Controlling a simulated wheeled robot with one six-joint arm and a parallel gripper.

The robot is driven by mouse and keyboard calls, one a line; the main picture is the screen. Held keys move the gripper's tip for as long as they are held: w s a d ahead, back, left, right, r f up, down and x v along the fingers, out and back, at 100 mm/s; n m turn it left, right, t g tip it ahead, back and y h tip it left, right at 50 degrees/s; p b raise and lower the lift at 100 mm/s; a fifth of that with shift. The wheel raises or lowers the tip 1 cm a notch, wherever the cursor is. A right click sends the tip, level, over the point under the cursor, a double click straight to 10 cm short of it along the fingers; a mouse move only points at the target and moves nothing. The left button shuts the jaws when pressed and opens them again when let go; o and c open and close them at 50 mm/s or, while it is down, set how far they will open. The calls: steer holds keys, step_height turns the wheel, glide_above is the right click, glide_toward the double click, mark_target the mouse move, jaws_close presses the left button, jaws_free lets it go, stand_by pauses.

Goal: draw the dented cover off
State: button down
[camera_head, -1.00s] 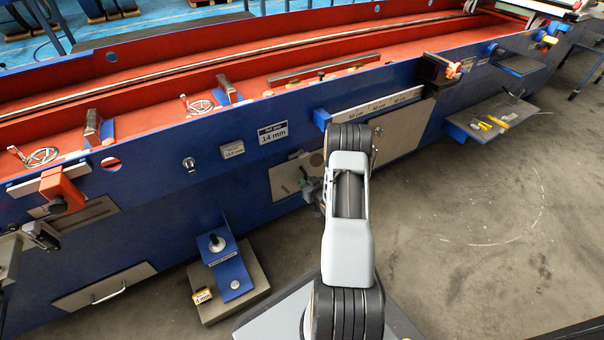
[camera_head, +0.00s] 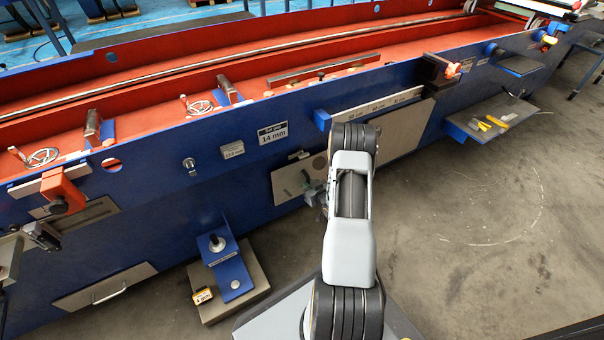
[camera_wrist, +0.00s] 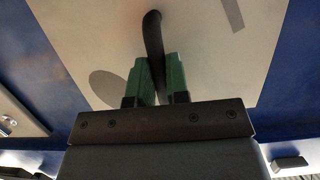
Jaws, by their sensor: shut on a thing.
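The dented cover (camera_head: 288,184) is a beige panel low on the blue side of the long machine. In the wrist view the cover (camera_wrist: 205,62) fills the middle, with a dark oval mark on its left and a grey slot-like strip at upper right. A dark curved handle (camera_wrist: 152,32) stands out from it. The green fingers of my gripper (camera_wrist: 159,72) are shut on this handle, one on each side. In the head view my gripper (camera_head: 313,196) is small, in front of the cover and partly hidden by my arm.
A blue bracket on a beige base (camera_head: 228,268) stands on the floor to the left. A grey shelf with yellow items (camera_head: 492,124) juts out at the right. A drawer-like panel with a handle (camera_head: 105,290) is at lower left. The floor at right is clear.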

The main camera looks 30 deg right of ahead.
steer(key=shift+s+r, duration=0.1)
steer(key=s+p, duration=0.1)
steer(key=s, duration=0.7)
steer(key=shift+s+a, duration=0.25)
steer(key=shift+s, duration=0.15)
stand_by(0.5)
